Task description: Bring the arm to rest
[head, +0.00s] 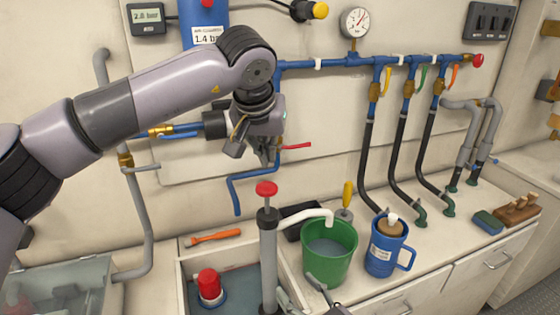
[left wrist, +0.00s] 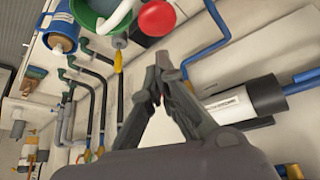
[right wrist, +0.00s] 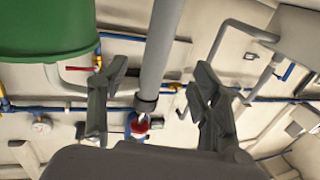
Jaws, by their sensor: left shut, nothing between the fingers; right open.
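My left gripper (head: 262,155) hangs from its raised arm in front of the wall, pointing down, near a red-handled valve (head: 294,146). In the left wrist view its fingertips (left wrist: 160,75) meet with nothing between them. My right gripper (head: 326,297) shows only partly at the bottom of the head view, in front of the green bucket (head: 330,270). In the right wrist view its fingers (right wrist: 156,85) stand wide apart and hold nothing. The grey pump tube (right wrist: 160,45) passes behind the gap between them.
A hand pump with a red knob (head: 266,189) stands left of the bucket. A blue jug (head: 385,255), a sponge (head: 488,222) and a wooden block (head: 518,210) stand to the right. Black hoses (head: 402,145) hang from the blue wall pipe. An orange tool (head: 213,237) lies at the left.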

